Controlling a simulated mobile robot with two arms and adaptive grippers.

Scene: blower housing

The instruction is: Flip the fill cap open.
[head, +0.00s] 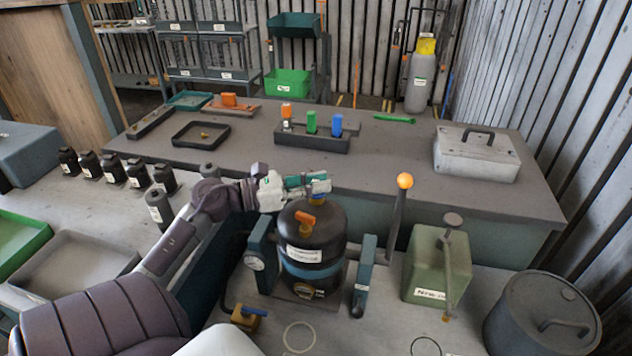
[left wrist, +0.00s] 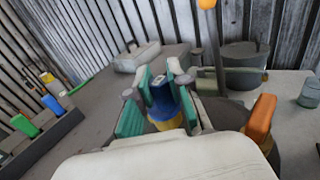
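The black tank (head: 314,240) with a blue band stands upright on the front bench. The fill cap, blue over a yellow collar, is on the tank's top; it shows best in the left wrist view (left wrist: 161,94). In the head view it is mostly hidden by my left gripper (head: 312,184). My left gripper's green-padded fingers (left wrist: 160,108) are apart, one on each side of the blue cap. I cannot tell whether the pads touch it. The cap looks closed. An orange lever (head: 305,219) sits beside it on the tank top. My right gripper is not in view.
Close by stand a rod with an orange ball (head: 404,181), a green box (head: 437,266) with a post, and a dark round pot (head: 541,314). Behind are a holder (head: 312,139) with coloured pieces and a grey lidded case (head: 476,156). Several black bottles (head: 112,168) stand left.

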